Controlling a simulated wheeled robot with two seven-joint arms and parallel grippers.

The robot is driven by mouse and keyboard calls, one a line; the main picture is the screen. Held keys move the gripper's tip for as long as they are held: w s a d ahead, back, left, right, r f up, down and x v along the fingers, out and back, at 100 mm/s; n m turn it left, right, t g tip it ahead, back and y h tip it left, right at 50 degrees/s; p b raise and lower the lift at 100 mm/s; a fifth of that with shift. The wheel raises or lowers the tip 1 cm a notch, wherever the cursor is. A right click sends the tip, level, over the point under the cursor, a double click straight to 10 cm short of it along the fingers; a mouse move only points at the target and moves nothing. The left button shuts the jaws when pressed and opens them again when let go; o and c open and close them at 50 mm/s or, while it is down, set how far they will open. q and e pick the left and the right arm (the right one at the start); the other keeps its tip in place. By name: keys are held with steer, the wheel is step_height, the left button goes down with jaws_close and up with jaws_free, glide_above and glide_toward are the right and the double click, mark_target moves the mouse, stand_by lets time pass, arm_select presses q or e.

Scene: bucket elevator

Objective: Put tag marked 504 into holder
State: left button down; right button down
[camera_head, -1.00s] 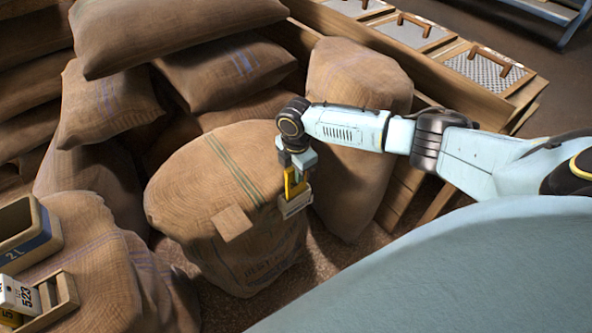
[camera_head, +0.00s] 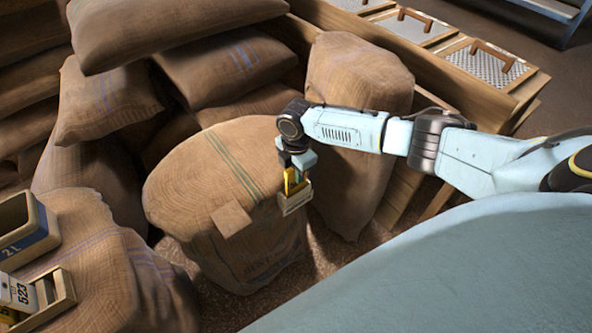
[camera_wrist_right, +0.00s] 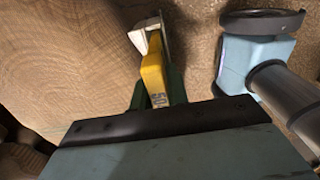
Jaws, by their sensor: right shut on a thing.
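My right gripper (camera_head: 294,163) points down beside the big upright sack (camera_head: 205,180) and is shut on a yellow tag (camera_head: 291,182). In the right wrist view, the yellow tag (camera_wrist_right: 155,72) shows the digits 50; the rest of its number is hidden. A small pale wooden holder (camera_head: 296,203) is at the sack's right side, directly below the tag. The tag's lower end overlaps the holder's opening; I cannot tell how deep it sits. A whitish piece (camera_wrist_right: 145,37) shows at the tag's far end in the right wrist view. My left gripper is out of view.
At lower left, a wooden rack (camera_head: 58,295) with a tag marked 523 and a bin marked 21 (camera_head: 25,240) stand on another sack. A wooden block (camera_head: 231,219) is on the big sack. More sacks (camera_head: 360,110) crowd behind; handled screens (camera_head: 490,66) lie at upper right.

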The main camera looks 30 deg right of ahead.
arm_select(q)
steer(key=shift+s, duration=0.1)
arm_select(e)
steer(key=c, duration=1.3)
jaws_free()
step_height(320, 180, up, 3)
steer(key=shift+w+r+p, duration=0.1)
steer(key=shift+r+p, duration=0.05)
steer(key=shift+p, duration=0.45)
step_height(320, 180, up, 4)
steer(key=shift+r+p, duration=0.15)
steer(key=shift+p, duration=0.35)
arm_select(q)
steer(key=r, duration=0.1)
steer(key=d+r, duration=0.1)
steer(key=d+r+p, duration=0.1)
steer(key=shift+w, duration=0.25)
arm_select(e)
step_height(320, 180, up, 6)
steer(key=shift+f, duration=0.15)
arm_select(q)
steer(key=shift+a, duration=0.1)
